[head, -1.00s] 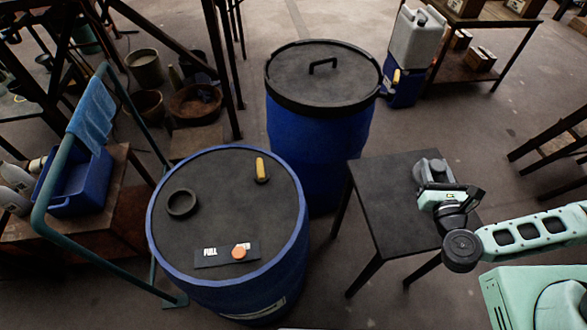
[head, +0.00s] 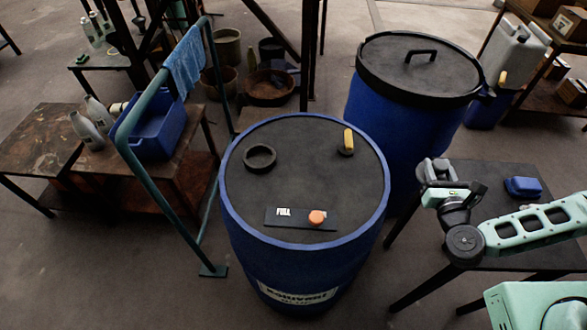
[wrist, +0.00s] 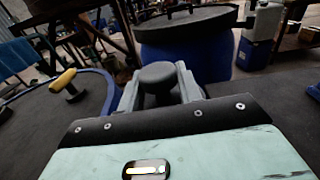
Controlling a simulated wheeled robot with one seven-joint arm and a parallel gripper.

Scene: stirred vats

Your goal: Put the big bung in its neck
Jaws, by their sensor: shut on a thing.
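My gripper (head: 437,170) is shut on a dark, round-headed bung (wrist: 158,77), which sits between the grey fingers in the wrist view. In the head view the gripper is above the dark table's left part, right of the near blue drum (head: 300,255), and I cannot make out the bung there. The drum's dark top carries a raised black ring, the wide neck (head: 260,158), at its left; its opening looks empty. A yellow-handled piece (head: 348,141) stands upright at the top's far right; it also shows in the wrist view (wrist: 63,80).
A plate marked FULL with an orange knob (head: 317,217) lies on the drum's near side. A taller lidded blue drum (head: 395,125) stands behind. A blue object (head: 523,187) lies on the dark table (head: 505,235). A green rail (head: 165,175) stands left of the near drum.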

